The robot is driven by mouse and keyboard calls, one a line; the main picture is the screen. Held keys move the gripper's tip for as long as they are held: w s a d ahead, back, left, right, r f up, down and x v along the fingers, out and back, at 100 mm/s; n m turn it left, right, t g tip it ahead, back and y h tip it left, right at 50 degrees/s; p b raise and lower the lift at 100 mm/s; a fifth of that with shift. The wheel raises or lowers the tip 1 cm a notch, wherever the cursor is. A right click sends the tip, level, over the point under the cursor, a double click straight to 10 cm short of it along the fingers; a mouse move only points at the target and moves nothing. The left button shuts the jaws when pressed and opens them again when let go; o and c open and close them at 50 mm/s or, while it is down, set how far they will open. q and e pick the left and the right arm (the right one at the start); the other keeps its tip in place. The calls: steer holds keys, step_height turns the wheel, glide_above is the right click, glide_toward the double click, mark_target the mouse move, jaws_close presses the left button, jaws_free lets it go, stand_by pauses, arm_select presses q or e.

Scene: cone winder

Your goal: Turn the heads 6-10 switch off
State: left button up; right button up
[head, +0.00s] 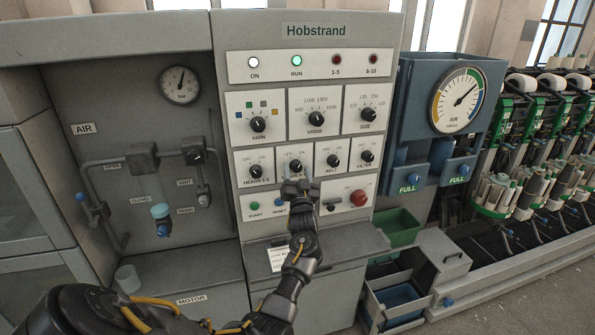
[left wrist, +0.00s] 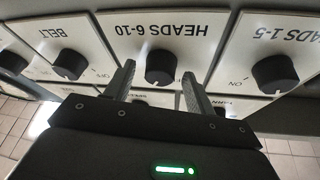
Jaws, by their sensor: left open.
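The heads 6-10 switch (head: 295,166) is a black rotary knob on a white plate of the grey Hobstrand panel, between the heads 1-5 knob (head: 256,170) and the belt knob (head: 333,161). My left gripper (head: 297,187) is in front of its plate and covers the lower part of it. In the left wrist view, which is upside down, the heads 6-10 knob (left wrist: 160,67) shows between the two fingertips of the open left gripper (left wrist: 159,82). I cannot tell whether the fingers touch it. Its pointer direction is unclear. My right gripper is not in view.
The run lamp (head: 297,61) glows green; the 6-10 lamp (head: 373,59) is dark red. A red stop button (head: 358,197) and green start button (head: 254,206) sit low on the panel, near my arm. A grey ledge (head: 340,243) juts out below.

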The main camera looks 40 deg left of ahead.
arm_select(q)
steer(key=shift+c, duration=1.2)
steer(key=c, duration=0.7)
steer(key=shift+f+n+b, duration=0.2)
steer(key=shift+n+b, duration=0.2)
steer(key=shift+b, duration=0.25)
steer(key=shift+c, duration=0.2)
steer(key=n+g+y+b, duration=0.1)
steer(key=n+g+b, duration=0.1)
steer(key=n+b, duration=0.2)
steer(key=n+g+y+b, duration=0.1)
steer(key=n+g+b, duration=0.1)
steer(key=n+b, duration=0.3)
steer(key=n+g+y+b, duration=0.2)
steer(key=n+b, duration=0.3)
steer(key=b, duration=0.1)
steer(key=shift+w+d+f, duration=0.1)
steer(key=shift+w+d, duration=0.1)
steer(key=shift+w, duration=0.05)
steer(key=shift+r+n+g+b, duration=0.25)
steer(key=shift+n+g+b, duration=0.75)
steer(key=shift+n+b, duration=0.4)
steer(key=o, duration=1)
